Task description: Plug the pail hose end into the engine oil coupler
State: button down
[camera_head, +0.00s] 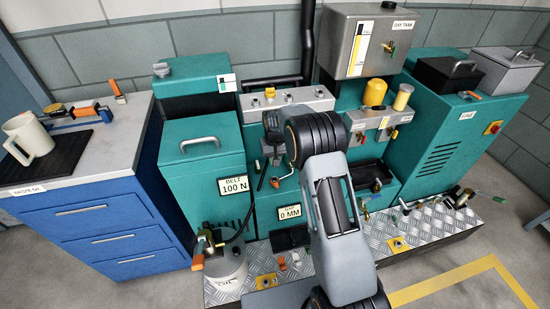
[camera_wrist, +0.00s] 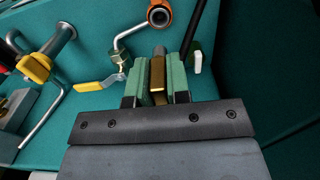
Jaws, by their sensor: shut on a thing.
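My gripper (camera_wrist: 161,78) is shut on a brass-coloured block (camera_wrist: 157,78), which sits between its green finger pads. A grey metal cylinder shows just beyond the block; I cannot tell if it touches. In the head view my arm's wrist hides most of the gripper, in front of the teal engine. The white pail (camera_head: 226,268) stands at the lower left of the engine, with a black hose (camera_head: 244,220) rising from it. I cannot tell whether the brass block is the hose end. An orange-ringed fitting (camera_wrist: 158,14) on a bent metal rod lies beyond the fingertips; I cannot tell which part is the oil coupler.
A yellow-handled valve (camera_wrist: 98,84) is close left of the fingers. A yellow clamp (camera_wrist: 35,68) on a pipe is farther left. A blue cabinet (camera_head: 120,225) with a mug (camera_head: 28,138) stands at left. The tread-plate step (camera_head: 425,228) is in front of the engine.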

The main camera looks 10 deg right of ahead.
jog(key=shift+s, duration=0.1)
jog(key=shift+f+b, duration=1.7)
jog(key=shift+f, duration=1.25)
jog(key=shift+f+b, duration=0.95)
jog(key=shift+f, duration=0.7)
jog(key=c, duration=1)
grip_release()
jog(key=shift+r, duration=0.1)
jog(key=shift+r, duration=0.1)
notch_tip(320, 180, up, 14)
jog(key=shift+f+p, duration=0.2)
jog(key=shift+p, duration=0.85)
